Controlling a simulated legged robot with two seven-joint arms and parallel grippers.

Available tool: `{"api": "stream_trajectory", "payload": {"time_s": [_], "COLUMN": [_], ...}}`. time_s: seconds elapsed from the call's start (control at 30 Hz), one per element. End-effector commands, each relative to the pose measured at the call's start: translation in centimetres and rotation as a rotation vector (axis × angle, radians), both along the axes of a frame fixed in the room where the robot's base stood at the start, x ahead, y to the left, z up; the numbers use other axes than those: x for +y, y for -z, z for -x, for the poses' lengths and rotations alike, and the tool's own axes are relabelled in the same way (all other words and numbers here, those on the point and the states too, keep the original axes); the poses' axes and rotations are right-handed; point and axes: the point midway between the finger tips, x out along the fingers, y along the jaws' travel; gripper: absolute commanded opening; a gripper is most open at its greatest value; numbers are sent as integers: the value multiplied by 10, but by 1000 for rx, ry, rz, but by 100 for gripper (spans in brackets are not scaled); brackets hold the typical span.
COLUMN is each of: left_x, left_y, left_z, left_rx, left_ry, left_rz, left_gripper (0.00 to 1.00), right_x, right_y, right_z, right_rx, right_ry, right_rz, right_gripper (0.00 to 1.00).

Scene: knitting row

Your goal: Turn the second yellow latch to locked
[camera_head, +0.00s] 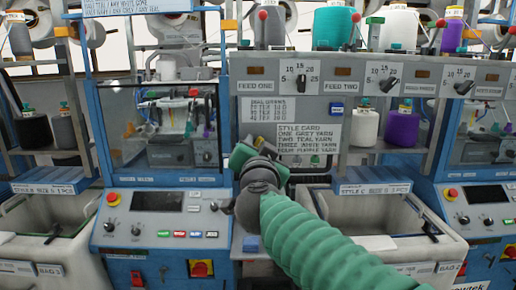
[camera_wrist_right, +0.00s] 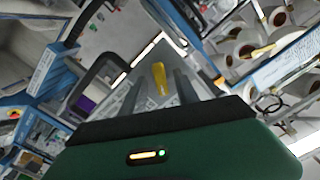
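A yellow latch-like handle (camera_wrist_right: 159,76) shows in the right wrist view, ahead of my right gripper and between the lines of its two dark fingers. I cannot tell whether it touches them or which latch it is. My right gripper (camera_head: 244,157) is green and reaches the middle of the machine front in the head view, beside the style card. Its fingers are apart in the wrist view. The arm and gripper hide what is directly behind them in the head view. My left gripper is not in view.
The style card (camera_head: 308,138) and a feed panel (camera_head: 330,77) with dials are above. Grey bins (camera_head: 45,255) and (camera_head: 440,247) flank the lower front. A control panel (camera_head: 160,215) with a red-yellow switch (camera_head: 201,268) stands left of my arm.

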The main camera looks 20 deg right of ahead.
Motion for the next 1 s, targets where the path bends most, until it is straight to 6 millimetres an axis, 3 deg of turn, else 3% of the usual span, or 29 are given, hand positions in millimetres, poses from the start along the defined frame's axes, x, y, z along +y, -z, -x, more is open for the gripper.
{"api": "stream_trajectory", "payload": {"time_s": [0.07, 0.33, 0.77, 1.0], "left_x": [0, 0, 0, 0], "left_y": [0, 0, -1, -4], "left_z": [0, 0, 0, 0], "left_rx": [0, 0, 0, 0], "left_ry": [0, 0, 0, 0], "left_rz": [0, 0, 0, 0], "left_gripper": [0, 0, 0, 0], "right_x": [0, 0, 0, 0], "right_y": [0, 0, 0, 0], "right_z": [0, 0, 1, 1], "right_rx": [0, 0, -5, -34], "right_ry": [0, 0, -1, 0], "right_rz": [0, 0, -21, -122], "right_gripper": [34, 0, 0, 0]}}
